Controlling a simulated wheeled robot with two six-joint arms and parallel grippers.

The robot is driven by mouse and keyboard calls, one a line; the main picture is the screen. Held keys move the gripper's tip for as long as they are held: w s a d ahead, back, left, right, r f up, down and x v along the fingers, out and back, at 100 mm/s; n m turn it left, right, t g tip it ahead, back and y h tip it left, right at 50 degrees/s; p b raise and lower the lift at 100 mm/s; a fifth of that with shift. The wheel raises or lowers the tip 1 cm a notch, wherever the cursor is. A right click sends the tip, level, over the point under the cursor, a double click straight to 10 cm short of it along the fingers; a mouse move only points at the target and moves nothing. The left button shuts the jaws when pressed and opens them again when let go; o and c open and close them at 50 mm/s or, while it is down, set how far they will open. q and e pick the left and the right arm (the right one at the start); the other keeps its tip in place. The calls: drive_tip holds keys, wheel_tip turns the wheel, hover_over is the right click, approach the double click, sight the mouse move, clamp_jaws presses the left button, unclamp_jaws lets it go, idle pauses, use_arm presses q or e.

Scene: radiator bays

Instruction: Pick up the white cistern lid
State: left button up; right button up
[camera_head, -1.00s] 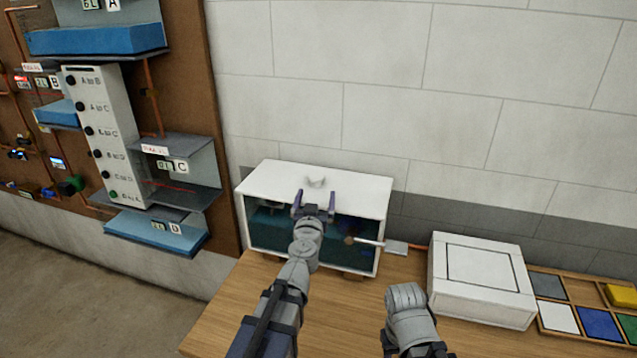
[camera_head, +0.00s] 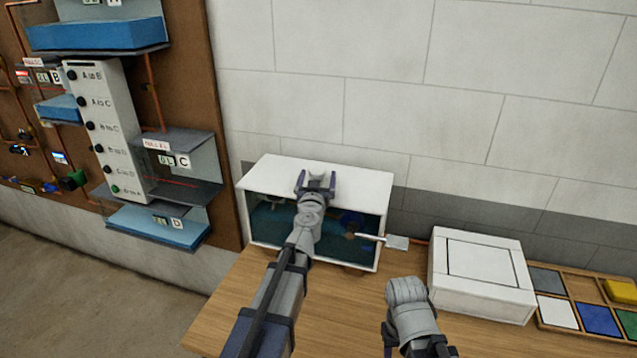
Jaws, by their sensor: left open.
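The white cistern lid (camera_head: 358,185) lies flat on top of the open-fronted cistern, with a small pale knob (camera_head: 316,176) near its middle. My left gripper (camera_head: 316,180) is open, with its two fingers on either side of the knob; whether they touch it I cannot tell. The cistern (camera_head: 243,222) stands on the wooden bench against the wall, with dark teal water inside. My left arm hides part of its front. My right arm shows at the bottom centre, but its jaws cannot be made out.
A lever with a grey plate (camera_head: 397,242) sticks out at the cistern's right. A white box (camera_head: 481,275) and a wooden tray (camera_head: 555,283) of coloured tiles stand further right on the bench (camera_head: 240,310). A pipe board (camera_head: 190,80) with blue tanks is at the left.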

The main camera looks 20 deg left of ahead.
use_arm(q)
drive_tip(key=shift+w, duration=0.4)
drive_tip(key=shift+s, duration=0.1)
drive_tip(key=shift+c, duration=0.6)
clamp_jaws()
